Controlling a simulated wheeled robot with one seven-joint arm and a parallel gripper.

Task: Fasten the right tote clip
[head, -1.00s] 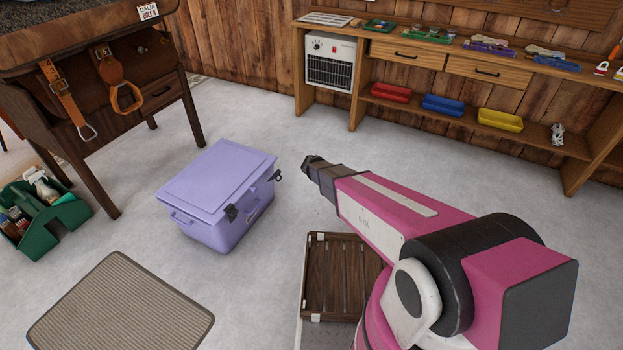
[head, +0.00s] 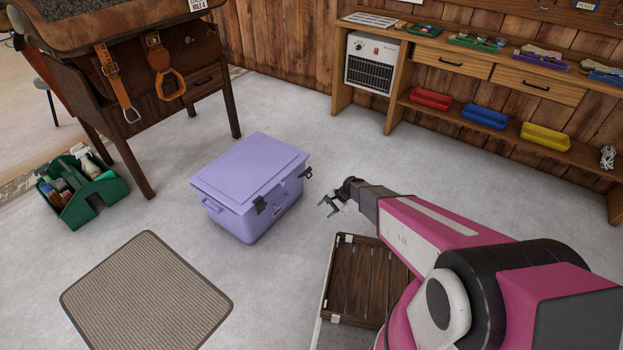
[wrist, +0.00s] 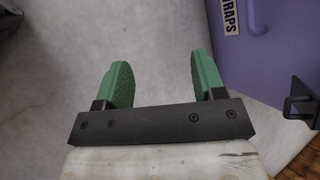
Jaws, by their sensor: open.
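The purple tote (head: 245,180) stands on the floor with its lid down. Two dark clips show on its right-hand side in the head view: a left clip (head: 260,205) and a right clip (head: 306,172). The right clip sticks outward from the tote. My gripper (head: 328,206) is open and empty, a short way right of the tote and apart from it. In the wrist view its green fingers (wrist: 158,80) are spread over bare floor. The tote (wrist: 265,70) is at the right there, with a "WRAPS" label and one dark clip (wrist: 299,105); I cannot tell which clip this is.
A slatted wooden deck (head: 365,280) lies below my arm. A beige mat (head: 147,295) is at the front left. A green caddy (head: 85,200) stands by a wooden stand with hanging straps. A workbench (head: 440,55) runs along the back wall. Floor around the tote is clear.

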